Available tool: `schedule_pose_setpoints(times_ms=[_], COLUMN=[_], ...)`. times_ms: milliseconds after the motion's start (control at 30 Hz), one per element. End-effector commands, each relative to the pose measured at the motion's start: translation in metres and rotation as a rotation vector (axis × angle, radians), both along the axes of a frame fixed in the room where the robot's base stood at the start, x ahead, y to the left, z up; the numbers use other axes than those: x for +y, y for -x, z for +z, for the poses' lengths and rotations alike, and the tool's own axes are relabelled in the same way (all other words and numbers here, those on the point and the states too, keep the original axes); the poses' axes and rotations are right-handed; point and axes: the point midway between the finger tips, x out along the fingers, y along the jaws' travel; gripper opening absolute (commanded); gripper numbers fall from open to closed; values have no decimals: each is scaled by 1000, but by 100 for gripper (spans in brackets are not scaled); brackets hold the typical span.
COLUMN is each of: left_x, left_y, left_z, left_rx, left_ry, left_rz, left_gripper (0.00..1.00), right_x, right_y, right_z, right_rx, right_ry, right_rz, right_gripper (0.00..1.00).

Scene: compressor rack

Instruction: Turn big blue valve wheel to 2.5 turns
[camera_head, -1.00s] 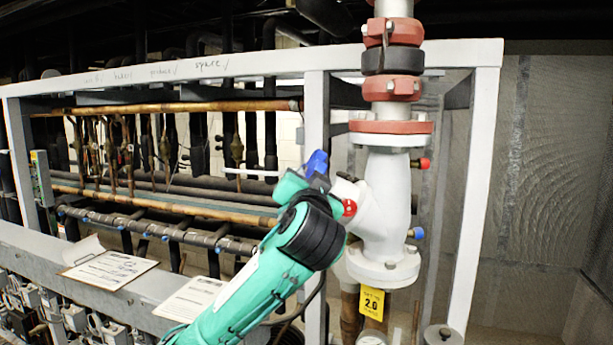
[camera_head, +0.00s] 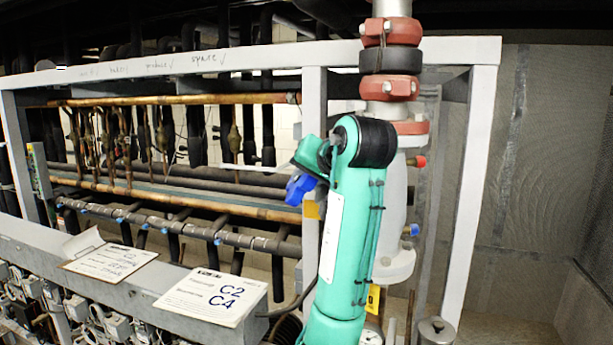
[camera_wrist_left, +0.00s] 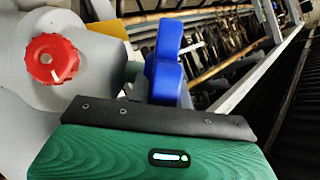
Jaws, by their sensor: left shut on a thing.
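The blue valve wheel (camera_head: 299,189) shows left of the white valve body (camera_head: 397,255), partly covered by my left gripper (camera_head: 312,165). In the left wrist view the blue wheel (camera_wrist_left: 166,75) stands just beyond the dark front edge of my gripper, with only some lobes visible. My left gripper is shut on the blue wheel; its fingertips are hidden. My green forearm stands nearly upright in front of the valve body. My right gripper is in neither view.
A red knob (camera_wrist_left: 52,59) sits on the white body close left of my gripper in the wrist view. A white frame post (camera_head: 472,170) stands right of the valve. Pipes run behind on the left. Paper sheets (camera_head: 212,295) lie on the front ledge. A yellow tag (camera_head: 373,299) is mostly covered.

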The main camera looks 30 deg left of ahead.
Motion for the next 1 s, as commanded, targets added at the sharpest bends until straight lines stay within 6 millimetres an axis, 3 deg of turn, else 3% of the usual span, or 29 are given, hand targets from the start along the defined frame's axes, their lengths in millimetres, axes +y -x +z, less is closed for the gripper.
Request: schedule_pose_setpoints(times_ms=[400,1000], left_x=[0,1], left_y=[-4,-4], left_z=[3,4], left_rx=[138,170], left_ry=[123,153], left_rz=[114,148], left_gripper=[0,0], right_x=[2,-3], right_y=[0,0], right_z=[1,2], right_rx=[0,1], right_ry=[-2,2], right_rz=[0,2], right_gripper=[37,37])
